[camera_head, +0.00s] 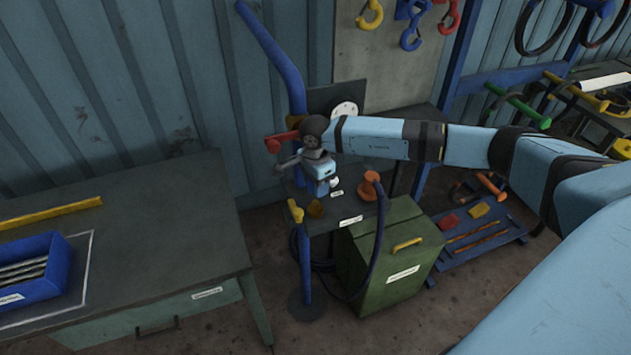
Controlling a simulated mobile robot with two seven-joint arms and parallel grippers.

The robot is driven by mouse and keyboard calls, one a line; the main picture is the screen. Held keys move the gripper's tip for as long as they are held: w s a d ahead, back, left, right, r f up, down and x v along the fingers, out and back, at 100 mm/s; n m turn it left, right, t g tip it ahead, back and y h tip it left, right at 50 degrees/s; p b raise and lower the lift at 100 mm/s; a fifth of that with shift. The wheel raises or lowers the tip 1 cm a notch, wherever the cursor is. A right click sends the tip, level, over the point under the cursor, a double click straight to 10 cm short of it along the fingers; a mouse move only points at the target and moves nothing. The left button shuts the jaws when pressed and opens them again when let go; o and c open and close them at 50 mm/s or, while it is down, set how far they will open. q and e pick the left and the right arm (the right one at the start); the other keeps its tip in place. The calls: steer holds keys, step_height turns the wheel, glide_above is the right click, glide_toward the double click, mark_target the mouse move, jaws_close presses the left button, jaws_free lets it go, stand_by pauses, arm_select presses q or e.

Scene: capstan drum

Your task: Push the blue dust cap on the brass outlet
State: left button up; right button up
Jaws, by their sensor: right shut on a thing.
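My right gripper (284,165) is small in the view, at the end of the light blue arm that comes in from the right. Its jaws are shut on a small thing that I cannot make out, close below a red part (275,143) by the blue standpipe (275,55). A small brass-coloured piece (315,209) shows on the dark stand below the wrist. I cannot tell whether it is the brass outlet. I cannot pick out the blue dust cap for certain. My left gripper is not in view.
A green box (388,262) with a yellow handle stands on the floor, a dark hose beside it. A workbench (170,235) with a blue bin (38,270) is at left. A blue low rack (478,243) holds tools at right. Hooks hang on the wall behind.

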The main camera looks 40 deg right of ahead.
mark_target(315, 202)
steer(key=shift+f, duration=0.15)
steer(key=shift+f+b, duration=0.6)
steer(key=shift+f, duration=0.8)
steer(key=shift+f+b, duration=1)
steer(key=shift+f, duration=0.1)
steer(key=shift+f+b, duration=0.5)
steer(key=shift+f, duration=0.05)
steer(key=shift+f, duration=0.2)
steer(key=shift+f+b, duration=0.2)
steer(key=shift+b, duration=0.2)
steer(key=o, duration=1)
